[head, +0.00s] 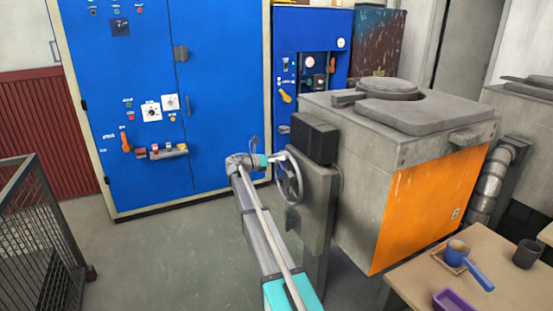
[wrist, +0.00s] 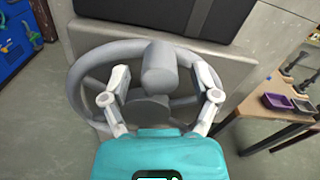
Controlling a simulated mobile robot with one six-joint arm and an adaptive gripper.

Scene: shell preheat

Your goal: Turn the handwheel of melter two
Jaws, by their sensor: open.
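The grey handwheel (head: 291,179) is mounted on a grey pedestal beside a melter (head: 420,150) with an orange front panel. I cannot tell from the pictures which number this melter has. In the wrist view the handwheel (wrist: 85,68) fills the middle, with a stubby cylindrical knob (wrist: 158,66) standing out at its upper rim. My gripper (wrist: 160,90) is open, its two fingers apart on either side of the knob, with visible gaps. In the head view my gripper (head: 279,158) is at the wheel's upper left, small and partly hidden.
A black box (head: 315,138) sits on top of the pedestal. A table (head: 430,275) with a blue-handled cup (head: 458,252), a dark cup (head: 527,254) and a purple tray (head: 455,299) stands at the lower right. Blue cabinets (head: 150,60) stand behind. A mesh cage (head: 35,240) is at left; floor between is clear.

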